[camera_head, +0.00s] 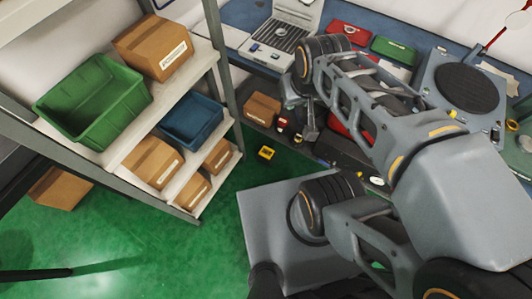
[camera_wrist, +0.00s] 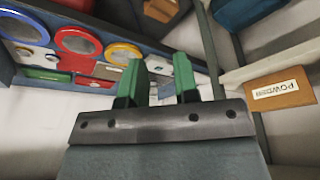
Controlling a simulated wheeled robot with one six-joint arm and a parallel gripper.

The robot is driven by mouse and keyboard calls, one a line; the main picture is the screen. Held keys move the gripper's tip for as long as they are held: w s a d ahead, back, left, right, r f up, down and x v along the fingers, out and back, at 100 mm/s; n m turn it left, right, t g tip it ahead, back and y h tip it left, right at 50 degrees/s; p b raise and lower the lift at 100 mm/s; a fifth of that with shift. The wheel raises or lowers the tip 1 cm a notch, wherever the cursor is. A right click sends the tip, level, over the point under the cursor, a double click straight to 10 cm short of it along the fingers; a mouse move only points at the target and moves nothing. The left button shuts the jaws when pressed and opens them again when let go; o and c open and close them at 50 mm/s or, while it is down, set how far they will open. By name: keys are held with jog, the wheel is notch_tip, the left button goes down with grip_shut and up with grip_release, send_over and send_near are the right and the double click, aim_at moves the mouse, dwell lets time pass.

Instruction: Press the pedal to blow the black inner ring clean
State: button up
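A small yellow and black block, which looks like the pedal (camera_head: 266,153), sits on the green floor at the foot of the workbench in the head view. My gripper (camera_head: 309,130) hangs from the end of my arm, in front of the bench, up and right of the pedal in the picture. In the wrist view my gripper (camera_wrist: 159,75) shows two green fingers standing apart, with no object seen between them. I cannot make out the black inner ring in either view. My arm hides part of the bench top.
A shelf rack (camera_head: 180,85) at the left holds a green bin (camera_head: 92,100), a blue bin (camera_head: 192,118) and several cardboard boxes. The blue bench (camera_head: 250,15) carries a grey machine with a dark disc (camera_head: 467,88). Round colour-rimmed dishes (camera_wrist: 80,42) show in the wrist view.

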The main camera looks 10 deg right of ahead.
grip_shut()
dwell(1.0)
